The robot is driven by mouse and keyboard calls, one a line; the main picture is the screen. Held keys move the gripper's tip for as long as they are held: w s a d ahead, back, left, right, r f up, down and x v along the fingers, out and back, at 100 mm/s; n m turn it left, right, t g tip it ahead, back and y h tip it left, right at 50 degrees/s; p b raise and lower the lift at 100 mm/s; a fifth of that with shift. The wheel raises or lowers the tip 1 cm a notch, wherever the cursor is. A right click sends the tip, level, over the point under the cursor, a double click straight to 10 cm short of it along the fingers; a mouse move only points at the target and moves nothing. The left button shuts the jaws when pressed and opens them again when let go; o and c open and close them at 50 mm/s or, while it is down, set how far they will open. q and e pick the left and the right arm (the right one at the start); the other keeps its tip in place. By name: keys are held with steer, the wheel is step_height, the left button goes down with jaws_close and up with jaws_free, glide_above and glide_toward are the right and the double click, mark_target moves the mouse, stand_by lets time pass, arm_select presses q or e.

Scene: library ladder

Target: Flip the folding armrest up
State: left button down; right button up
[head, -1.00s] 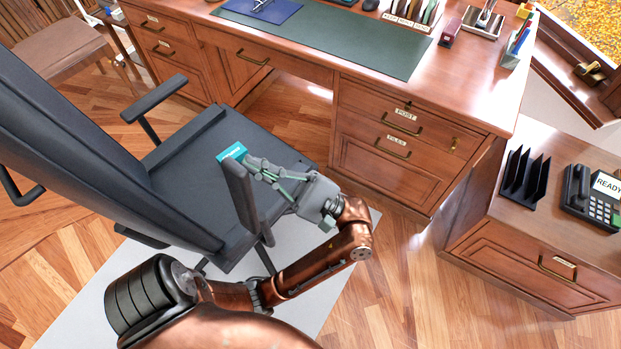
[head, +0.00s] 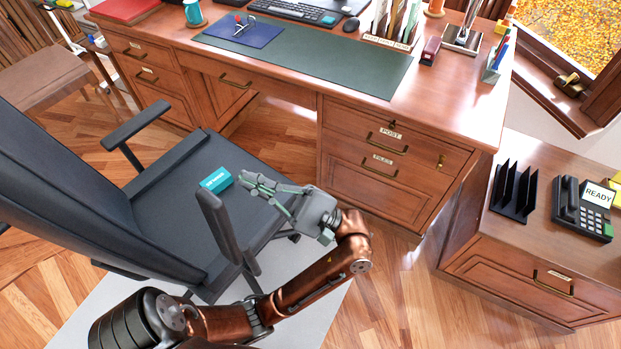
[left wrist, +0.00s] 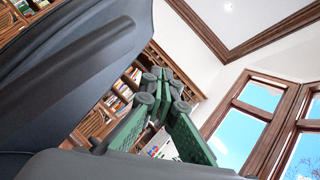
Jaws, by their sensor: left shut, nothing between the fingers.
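The dark office chair (head: 60,165) stands at the left with its seat toward the desk. Its near armrest (head: 217,225) stands steeply up from its post, its pad out of line with the far armrest (head: 136,124), which lies level. My left gripper (head: 242,181) is shut and empty, just right of the near armrest's upper end and above the seat, with a small gap to the pad. In the left wrist view its green fingers (left wrist: 155,100) show beside a large dark chair surface (left wrist: 75,60). My right gripper is not in view.
A teal box (head: 216,180) lies on the seat behind the armrest. The wooden desk (head: 300,95) stands beyond the chair, and a side cabinet (head: 510,270) with a phone (head: 585,207) is at the right. Bare floor lies between them.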

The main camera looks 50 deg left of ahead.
arm_select(q)
steer(key=w+d+p, duration=0.1)
steer(key=w+d, duration=0.4)
steer(key=w, duration=0.2)
steer(key=shift+w+d+f, duration=0.2)
steer(key=shift+w+d, duration=0.05)
steer(key=shift+d, duration=0.05)
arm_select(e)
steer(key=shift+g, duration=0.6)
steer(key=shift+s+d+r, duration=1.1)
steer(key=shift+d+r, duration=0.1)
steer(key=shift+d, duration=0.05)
